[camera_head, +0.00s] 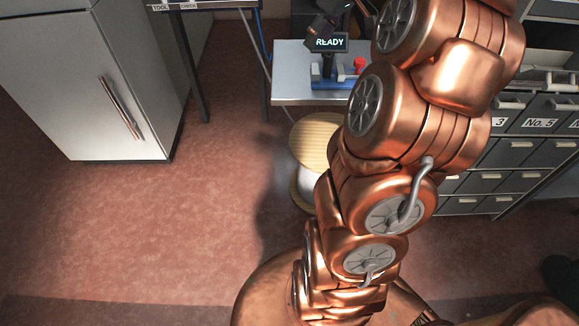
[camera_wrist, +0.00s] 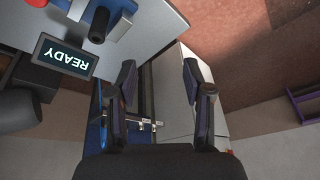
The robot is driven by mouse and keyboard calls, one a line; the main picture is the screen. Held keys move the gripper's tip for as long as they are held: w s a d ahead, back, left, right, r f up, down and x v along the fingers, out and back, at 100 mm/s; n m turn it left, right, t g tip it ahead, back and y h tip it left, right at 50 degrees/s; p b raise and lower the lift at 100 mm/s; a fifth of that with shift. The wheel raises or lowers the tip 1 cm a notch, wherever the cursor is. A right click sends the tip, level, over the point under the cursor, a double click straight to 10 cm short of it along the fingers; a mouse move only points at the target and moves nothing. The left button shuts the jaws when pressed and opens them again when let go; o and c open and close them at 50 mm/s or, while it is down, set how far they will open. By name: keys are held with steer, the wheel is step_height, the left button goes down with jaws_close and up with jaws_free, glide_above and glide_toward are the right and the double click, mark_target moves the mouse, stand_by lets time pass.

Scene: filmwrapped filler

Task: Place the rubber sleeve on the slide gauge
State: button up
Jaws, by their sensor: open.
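My gripper (camera_wrist: 158,78) is open in the wrist view, with nothing between its two dark fingers. On the bench stands a blue-based device (camera_head: 328,82) with a grey upright part and a red part. In the wrist view the blue base (camera_wrist: 112,28) carries a dark post (camera_wrist: 98,25), left of my fingers and apart from them. I cannot tell whether this is the slide gauge. I cannot make out the rubber sleeve for certain.
A READY display (camera_wrist: 66,57) stands on the bench (camera_head: 290,75). A round wooden-topped stool or spool (camera_head: 312,140) stands before it. A pale cabinet (camera_head: 85,85) is at left, a TOOL CHECK table (camera_head: 205,4) behind, grey drawers (camera_head: 515,153) at right. Open floor lies left of centre.

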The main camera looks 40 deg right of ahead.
steer(key=s+a+f+g, duration=0.15)
steer(key=s+a, duration=0.25)
steer(key=a, duration=0.7)
steer(key=s+a+f+g, duration=0.1)
steer(key=s+a+f, duration=0.3)
steer(key=a, duration=0.7)
steer(key=s+a+f+m+g, duration=0.1)
steer(key=s+a+f, duration=0.2)
steer(key=s, duration=0.6)
steer(key=s+a+f+g+h, duration=0.1)
steer(key=s+a, duration=0.3)
steer(key=s, duration=0.4)
steer(key=shift+s+a+f+m+g, duration=0.15)
steer(key=shift+s+f+m+g, duration=0.3)
steer(key=shift+f, duration=0.45)
steer(key=shift+r+p, duration=0.7)
